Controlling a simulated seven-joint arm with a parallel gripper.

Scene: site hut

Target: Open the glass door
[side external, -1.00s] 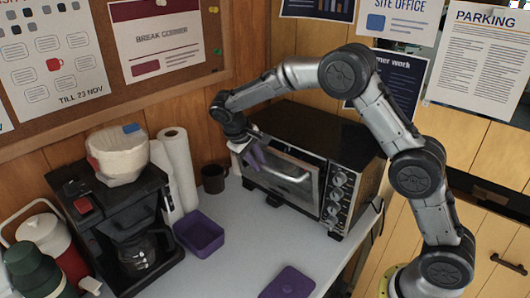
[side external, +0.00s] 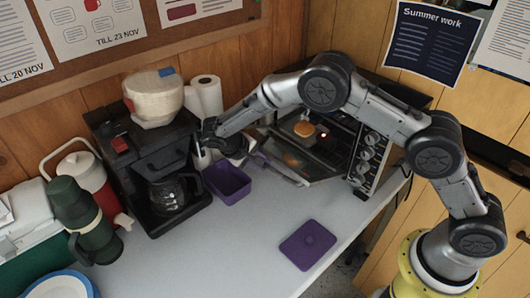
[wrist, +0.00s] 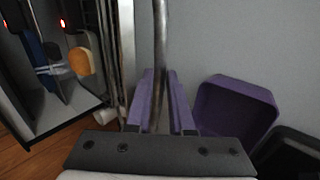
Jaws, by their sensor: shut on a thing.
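The toaster oven (side external: 394,88) stands at the back of the counter. Its glass door (side external: 322,168) is swung down and stands open, with the lit inside showing above it. My gripper (side external: 257,157) has purple fingers at the door's outer edge. In the wrist view my gripper (wrist: 160,82) is shut on the door handle (wrist: 161,35), a metal bar running between its fingers. The door's edge (wrist: 127,45) shows left of the bar. An orange, round thing (side external: 303,129) is inside the oven; it also shows in the wrist view (wrist: 81,61). My arm hides part of the oven's top.
A purple open box (side external: 228,183) stands just left of the door. A coffee maker (side external: 150,165) and paper rolls (side external: 207,95) are farther left. A purple flat lid (side external: 307,245) lies in front on the counter (side external: 215,255), which is otherwise clear there.

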